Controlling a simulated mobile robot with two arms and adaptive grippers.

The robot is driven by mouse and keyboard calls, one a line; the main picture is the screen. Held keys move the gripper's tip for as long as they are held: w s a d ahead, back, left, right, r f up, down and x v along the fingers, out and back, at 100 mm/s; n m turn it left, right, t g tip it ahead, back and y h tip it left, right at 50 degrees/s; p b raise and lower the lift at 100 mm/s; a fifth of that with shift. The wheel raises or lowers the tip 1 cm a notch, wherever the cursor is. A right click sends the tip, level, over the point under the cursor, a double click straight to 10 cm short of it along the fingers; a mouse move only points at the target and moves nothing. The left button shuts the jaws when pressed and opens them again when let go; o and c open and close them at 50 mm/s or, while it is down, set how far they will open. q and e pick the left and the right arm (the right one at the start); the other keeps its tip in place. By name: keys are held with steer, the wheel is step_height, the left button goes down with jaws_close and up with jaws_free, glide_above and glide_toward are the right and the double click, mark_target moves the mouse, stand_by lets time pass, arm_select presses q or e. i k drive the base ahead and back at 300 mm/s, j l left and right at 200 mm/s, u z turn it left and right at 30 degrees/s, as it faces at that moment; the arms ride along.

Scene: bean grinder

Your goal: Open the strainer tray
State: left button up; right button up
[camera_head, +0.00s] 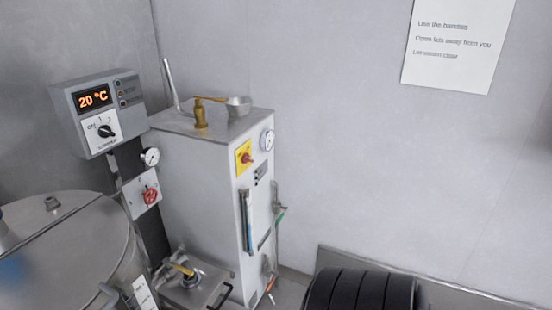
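I cannot identify the strainer tray for certain. A low metal box (208,285) stands at the bottom, left of centre, in front of the tall steel cabinet (195,190). The box has a round fitting with a yellow lever (183,269) on top and a dark bar handle (226,296) at its right front. Its lower part is cut off by the frame edge, so I cannot tell whether a tray in it is open or shut. Neither of my grippers is in view.
A large round steel vessel (75,255) with a lid fills the lower left. A control box reading 20 °C (93,98) and a red handwheel (150,196) stand beside the cabinet. A black ribbed cylinder (362,291) is at the bottom. A sign (458,45) hangs on the wall.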

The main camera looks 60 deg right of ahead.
mark_target(212, 281)
steer(key=z, duration=1.5)
